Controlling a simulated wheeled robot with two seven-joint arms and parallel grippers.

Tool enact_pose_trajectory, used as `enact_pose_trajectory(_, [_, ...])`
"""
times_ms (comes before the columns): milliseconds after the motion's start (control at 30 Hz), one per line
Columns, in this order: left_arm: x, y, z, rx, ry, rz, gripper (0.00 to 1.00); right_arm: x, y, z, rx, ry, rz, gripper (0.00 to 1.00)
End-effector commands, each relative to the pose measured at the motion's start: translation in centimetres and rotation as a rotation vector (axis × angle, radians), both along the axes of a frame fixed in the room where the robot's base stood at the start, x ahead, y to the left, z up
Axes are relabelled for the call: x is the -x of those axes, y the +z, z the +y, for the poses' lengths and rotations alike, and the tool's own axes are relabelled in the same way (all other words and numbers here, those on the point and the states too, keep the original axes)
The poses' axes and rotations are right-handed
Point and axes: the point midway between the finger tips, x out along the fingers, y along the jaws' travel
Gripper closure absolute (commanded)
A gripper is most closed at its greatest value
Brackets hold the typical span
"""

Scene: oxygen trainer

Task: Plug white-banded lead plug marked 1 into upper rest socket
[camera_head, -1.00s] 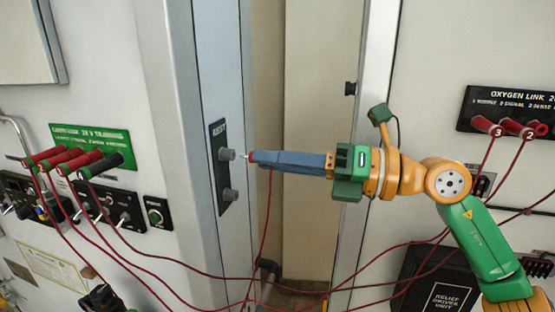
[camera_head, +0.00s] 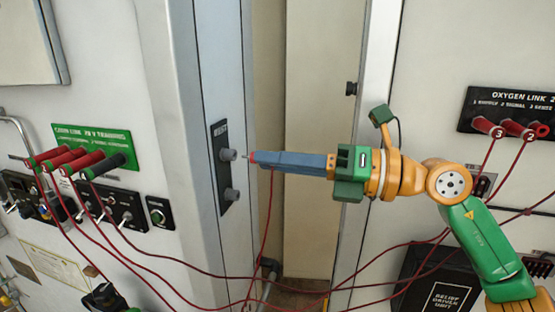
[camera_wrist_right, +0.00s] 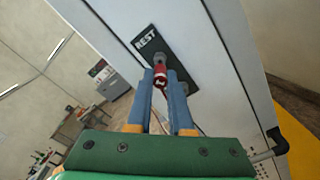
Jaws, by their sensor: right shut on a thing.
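The rest plate (camera_head: 219,175) is a dark strip on the grey door post, with two grey round sockets. The upper rest socket (camera_head: 227,154) and the lower socket (camera_head: 231,195) stick out to the right. My right gripper (camera_head: 256,157) is shut on the red lead plug (camera_wrist_right: 160,76), which shows a white mark between the blue fingers in the wrist view. The plug's tip points at the upper socket, with a small gap in the head view.
Red plugs marked 3 (camera_head: 497,131) and 2 (camera_head: 530,134) are at the oxygen link panel (camera_head: 515,105). Red leads hang across the lower middle. A tall recess (camera_head: 310,220) lies behind my right gripper.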

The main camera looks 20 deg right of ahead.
Motion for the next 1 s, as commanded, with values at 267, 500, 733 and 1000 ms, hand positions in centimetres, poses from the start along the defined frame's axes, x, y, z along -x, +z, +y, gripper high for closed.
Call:
enact_pose_trajectory(267, [0.0, 0.1, 0.0, 0.0, 0.0, 0.001, 0.58, 0.0, 0.0, 0.1, 0.0, 0.0, 0.0, 1.0])
enact_pose_trajectory(500, [0.0, 0.4, 0.0, 0.0, 0.0, 0.001, 0.58, -0.3, 0.1, 0.4, -0.001, 0.001, 0.0, 1.0])
enact_pose_trajectory(733, [0.1, 0.8, 0.0, 0.0, 0.0, 0.001, 0.58, -0.6, 0.1, 0.8, -0.001, -0.001, 0.0, 1.0])
enact_pose_trajectory(1000, [0.0, 1.2, 0.0, 0.0, 0.0, 0.001, 0.58, -0.9, 0.1, 1.3, -0.001, 0.0, 0.002, 1.0])
